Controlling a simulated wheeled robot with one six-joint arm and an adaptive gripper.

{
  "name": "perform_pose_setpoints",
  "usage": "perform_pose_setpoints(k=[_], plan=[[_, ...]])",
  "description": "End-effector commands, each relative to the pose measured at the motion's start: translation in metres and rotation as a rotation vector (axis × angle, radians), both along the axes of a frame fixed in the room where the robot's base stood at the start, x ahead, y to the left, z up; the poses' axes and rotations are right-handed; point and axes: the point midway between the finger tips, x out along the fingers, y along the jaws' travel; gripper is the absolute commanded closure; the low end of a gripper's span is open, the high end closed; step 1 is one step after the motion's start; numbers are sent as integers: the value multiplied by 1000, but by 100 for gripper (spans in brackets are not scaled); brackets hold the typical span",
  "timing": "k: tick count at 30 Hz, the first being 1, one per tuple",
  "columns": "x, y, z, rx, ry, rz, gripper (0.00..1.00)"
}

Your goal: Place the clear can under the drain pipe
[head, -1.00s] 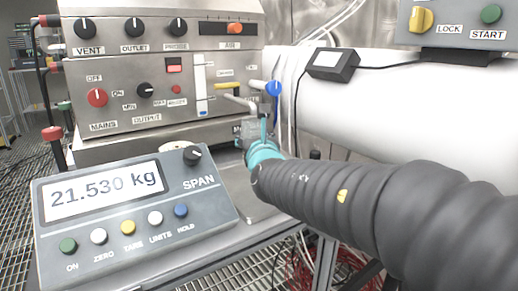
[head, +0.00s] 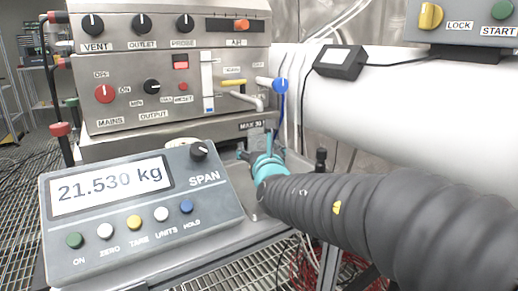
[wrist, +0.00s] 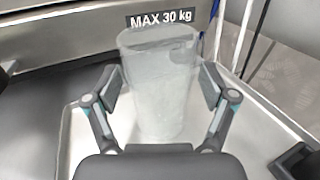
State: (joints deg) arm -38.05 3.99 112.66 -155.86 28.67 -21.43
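The clear can (wrist: 158,95) stands upright on the pale pan in the wrist view, between the two fingers of my gripper (wrist: 162,90). The fingers are spread, with a narrow gap showing at each side of the can. In the head view my teal gripper (head: 256,150) reaches in low at the front of the steel machine and hides most of the can (head: 257,136). A grey bent pipe (head: 246,99), which looks like the drain pipe, sticks out of the machine above the gripper. Its exact alignment over the can is hard to tell.
A scale display (head: 140,205) reading 21.530 kg stands left of my arm. A blue lever (head: 280,90) and a yellow handle (head: 232,83) sit near the pipe. A thick white pipe (head: 400,105) runs behind my arm at the right.

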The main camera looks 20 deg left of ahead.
Motion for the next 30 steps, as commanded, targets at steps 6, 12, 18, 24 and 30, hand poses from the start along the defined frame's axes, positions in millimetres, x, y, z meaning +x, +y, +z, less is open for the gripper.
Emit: perform_pose_setpoints(k=[6, 12, 18, 24, 30], plan=[[0, 0, 1, 0, 0, 0, 17], [-9, -4, 3, 1, -2, 1, 17], [-41, -20, 3, 2, -2, 1, 17], [-73, -36, 4, 1, -3, 1, 17], [-97, -48, 4, 2, -1, 1, 17]])
